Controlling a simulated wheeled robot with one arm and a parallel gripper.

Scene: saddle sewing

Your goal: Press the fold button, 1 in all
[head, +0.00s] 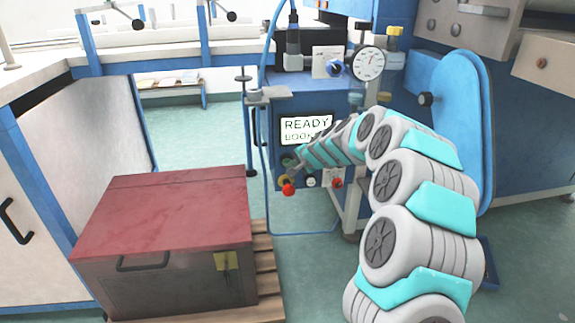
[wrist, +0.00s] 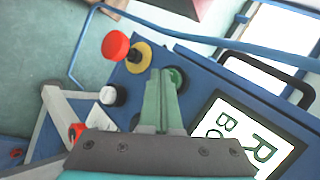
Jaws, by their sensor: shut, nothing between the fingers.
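The blue control panel shows a lit screen (head: 306,130) reading "READY" with a partly covered second line; it also shows in the wrist view (wrist: 240,135), turned on its side. A green button (wrist: 177,78) sits beside the screen. A red mushroom button (wrist: 116,46) with a yellow collar is left of it, and shows in the head view (head: 288,189). No readable label marks the fold button. My gripper (wrist: 160,74) is shut and empty, its fingertips in front of the panel beside the green button and partly covering it. I cannot tell whether they touch it.
White, black and red knobs (wrist: 112,95) sit lower on the panel. A blue tube (wrist: 225,42) and a black handle (wrist: 270,72) flank it. A red-topped box (head: 165,215) stands on a pallet at left. A dial gauge (head: 369,63) is above the panel.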

